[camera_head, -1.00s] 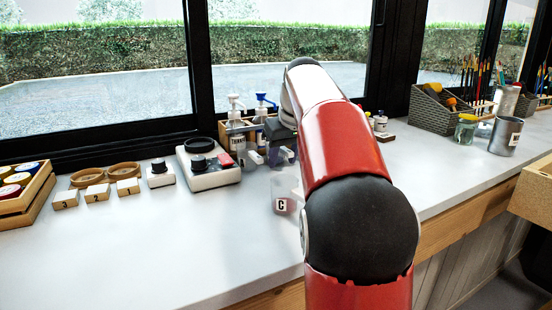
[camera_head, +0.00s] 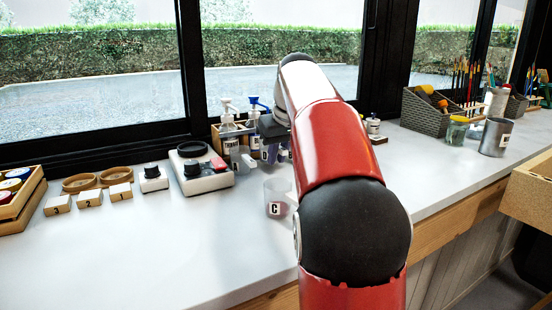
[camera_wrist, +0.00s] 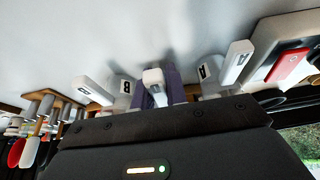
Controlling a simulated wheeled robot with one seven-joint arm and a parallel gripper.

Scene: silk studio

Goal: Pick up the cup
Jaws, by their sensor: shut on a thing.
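My gripper (camera_wrist: 160,92) has purple fingers, which are shut on a white, handle-like part (camera_wrist: 153,78). This part sits next to a pale cup labelled B (camera_wrist: 125,88), and it seems to be that cup's handle. Cup A (camera_wrist: 207,73) is to the right with its white handle (camera_wrist: 237,62). A white piece labelled D (camera_wrist: 95,91) is to the left. In the head view, a translucent cup labelled C (camera_head: 278,194) stands alone on the counter, nearer than the others. The arm hides part of the group, and I cannot tell whether the held part is off the counter.
Pump bottles in a wooden holder (camera_head: 232,131) stand just behind the cups, by the window. A white scale-like device (camera_head: 203,180) and numbered blocks (camera_head: 88,199) are to the left. A metal pot (camera_head: 494,138) is to the right. The counter's front left (camera_head: 140,250) is clear.

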